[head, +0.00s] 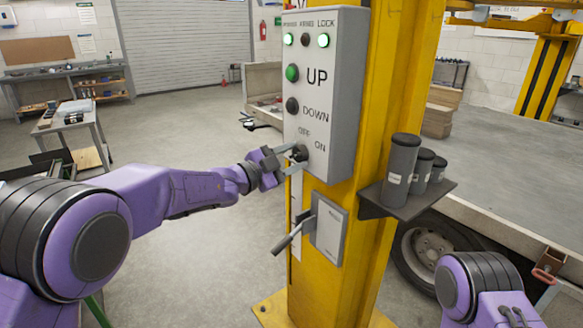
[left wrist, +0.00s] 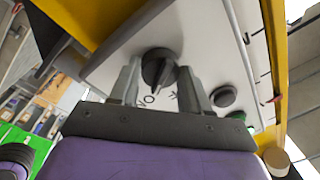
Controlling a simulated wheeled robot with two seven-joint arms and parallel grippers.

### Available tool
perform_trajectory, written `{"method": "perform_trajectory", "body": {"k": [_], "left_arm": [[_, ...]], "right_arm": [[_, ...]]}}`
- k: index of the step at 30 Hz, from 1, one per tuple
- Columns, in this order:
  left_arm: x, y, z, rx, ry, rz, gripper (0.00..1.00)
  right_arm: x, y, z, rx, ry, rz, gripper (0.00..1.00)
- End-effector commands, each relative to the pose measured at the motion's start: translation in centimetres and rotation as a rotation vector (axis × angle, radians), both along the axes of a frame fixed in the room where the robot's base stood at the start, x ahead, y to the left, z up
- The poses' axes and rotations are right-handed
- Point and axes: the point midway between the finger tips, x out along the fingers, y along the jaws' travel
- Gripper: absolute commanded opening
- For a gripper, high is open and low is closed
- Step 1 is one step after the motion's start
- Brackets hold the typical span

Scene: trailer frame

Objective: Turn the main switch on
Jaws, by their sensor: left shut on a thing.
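The main switch is a dark rotary knob (head: 299,153) low on the grey control box (head: 340,80), beside the OFF and ON labels. It also shows in the left wrist view (left wrist: 157,67), between two grey fingers. My left gripper (head: 292,157) is at the knob and shut on it; in the left wrist view its fingers (left wrist: 160,86) stand on either side. I cannot tell which label the knob points to. My right gripper is out of view; only part of my right arm shows at the lower right.
The box, with a green UP button (head: 292,72), a dark DOWN button (head: 292,105) and two lit green lamps, is on a yellow post (head: 385,100). Below are a lever (head: 292,236) and a shelf (head: 408,202) with dark cylinders. Open floor lies left.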

Motion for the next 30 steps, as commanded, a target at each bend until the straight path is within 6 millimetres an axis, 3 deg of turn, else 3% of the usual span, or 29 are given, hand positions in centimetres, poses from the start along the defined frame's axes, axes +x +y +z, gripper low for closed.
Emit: {"method": "perform_trajectory", "body": {"k": [19, 20, 21, 30], "left_arm": [[0.02, 0.02, -0.15, 0.032, -0.038, 0.0, 0.16], [0.02, 0.02, -0.15, 0.031, -0.037, 0.0, 0.57], [0.02, 0.02, -0.15, 0.031, -0.037, 0.0, 0.7], [-0.03, 0.1, -0.08, 0.029, -0.037, 0.0, 0.72]], "right_arm": [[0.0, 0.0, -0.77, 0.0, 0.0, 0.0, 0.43], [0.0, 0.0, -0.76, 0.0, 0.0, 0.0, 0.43], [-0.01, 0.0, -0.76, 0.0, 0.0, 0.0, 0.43], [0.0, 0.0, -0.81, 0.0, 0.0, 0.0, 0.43]]}}
